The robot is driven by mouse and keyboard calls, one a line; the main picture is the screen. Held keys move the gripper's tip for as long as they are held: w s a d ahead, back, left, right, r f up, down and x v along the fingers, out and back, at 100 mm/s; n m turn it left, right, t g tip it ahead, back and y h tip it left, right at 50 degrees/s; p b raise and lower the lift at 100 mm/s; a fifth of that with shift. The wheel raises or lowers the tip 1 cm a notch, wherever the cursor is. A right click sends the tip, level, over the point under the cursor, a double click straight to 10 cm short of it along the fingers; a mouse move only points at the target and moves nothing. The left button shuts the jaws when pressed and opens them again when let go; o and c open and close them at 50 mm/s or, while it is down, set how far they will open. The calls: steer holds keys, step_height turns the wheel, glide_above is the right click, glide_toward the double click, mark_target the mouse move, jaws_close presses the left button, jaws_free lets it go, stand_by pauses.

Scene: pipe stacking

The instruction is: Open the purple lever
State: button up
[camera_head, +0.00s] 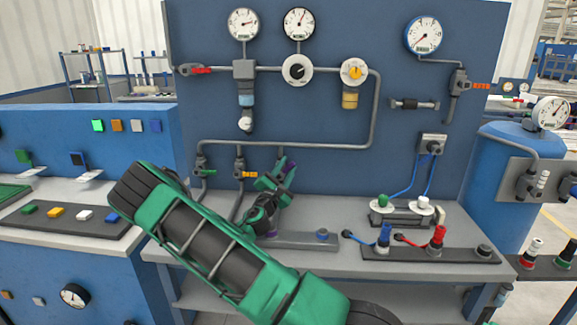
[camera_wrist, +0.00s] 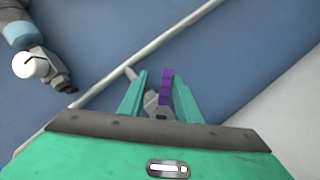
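The purple lever (camera_head: 290,172) shows partly at my gripper (camera_head: 273,175), in front of the blue panel in the head view. In the wrist view the purple lever (camera_wrist: 166,82) lies between the two green fingers of my gripper (camera_wrist: 158,76), close beside the right finger. A clear gap shows between the lever and the left finger, so the fingers are apart. The grey valve body (camera_wrist: 151,103) is between the fingers below the lever. Whether the right finger touches the lever I cannot tell. My gripper hides most of this valve in the head view.
A grey pipe (camera_head: 290,145) runs above my gripper. To its left are valves with an orange lever (camera_head: 247,175) and a green lever (camera_head: 207,173). A bench (camera_head: 330,215) lies below, with red (camera_head: 438,236) and blue (camera_head: 384,236) parts at right.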

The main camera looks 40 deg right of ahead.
steer(key=s+a, duration=0.3)
steer(key=a, duration=0.4)
steer(key=shift+s, duration=0.25)
steer(key=shift+c, duration=0.2)
